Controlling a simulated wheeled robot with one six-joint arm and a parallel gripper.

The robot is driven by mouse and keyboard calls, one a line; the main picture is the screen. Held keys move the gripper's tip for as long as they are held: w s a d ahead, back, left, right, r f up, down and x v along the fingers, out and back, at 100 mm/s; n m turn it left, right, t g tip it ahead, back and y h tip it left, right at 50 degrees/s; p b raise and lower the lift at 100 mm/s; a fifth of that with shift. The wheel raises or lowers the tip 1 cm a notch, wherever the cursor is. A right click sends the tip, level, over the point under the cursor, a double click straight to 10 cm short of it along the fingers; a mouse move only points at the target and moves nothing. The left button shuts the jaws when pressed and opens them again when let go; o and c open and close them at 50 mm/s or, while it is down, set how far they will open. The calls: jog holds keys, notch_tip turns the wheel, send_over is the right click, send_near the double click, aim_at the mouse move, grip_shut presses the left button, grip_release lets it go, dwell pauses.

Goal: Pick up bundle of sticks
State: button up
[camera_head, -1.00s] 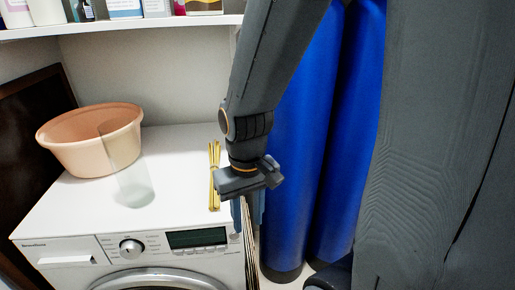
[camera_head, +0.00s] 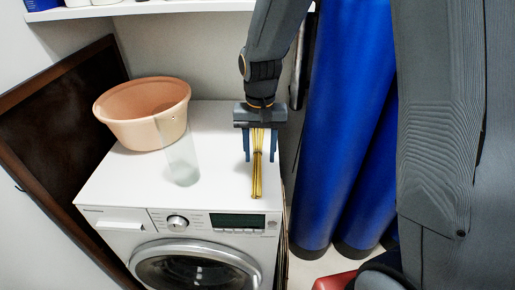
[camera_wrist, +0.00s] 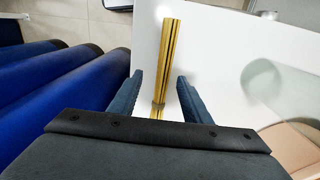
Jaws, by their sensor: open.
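The bundle of sticks (camera_head: 257,178) is yellow, thin and tied with a dark band. It lies on the right part of the white washing machine top (camera_head: 215,130). My gripper (camera_head: 261,158) is open, and in the head view its two blue fingers straddle the bundle. In the wrist view the bundle (camera_wrist: 168,65) runs between the two open fingertips (camera_wrist: 158,78), with a gap on each side. I cannot tell the exact height of the fingers above the surface. The bundle's far end is hidden behind the gripper in the head view.
A clear glass (camera_head: 181,162) and a peach tub (camera_head: 140,128) stand left of the bundle. Tall blue cylinders (camera_head: 342,130) stand right of the washing machine. A dark framed panel (camera_head: 42,140) leans at left. A shelf (camera_head: 140,10) hangs above. White top is free around the bundle.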

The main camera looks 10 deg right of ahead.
aim_at(257, 168)
jog(key=shift+s+a+f+p, duration=0.15)
jog(key=shift+f+p, duration=0.1)
jog(key=shift+f, duration=0.7)
jog(key=shift+w+a+f+p, duration=0.1)
jog(key=shift+f+p, duration=0.2)
jog(key=shift+f, duration=0.6)
jog(key=shift+s+a+f+p, duration=0.15)
jog(key=shift+f+p, duration=0.1)
jog(key=shift+f, duration=0.7)
jog(key=shift+w, duration=0.1)
grip_shut()
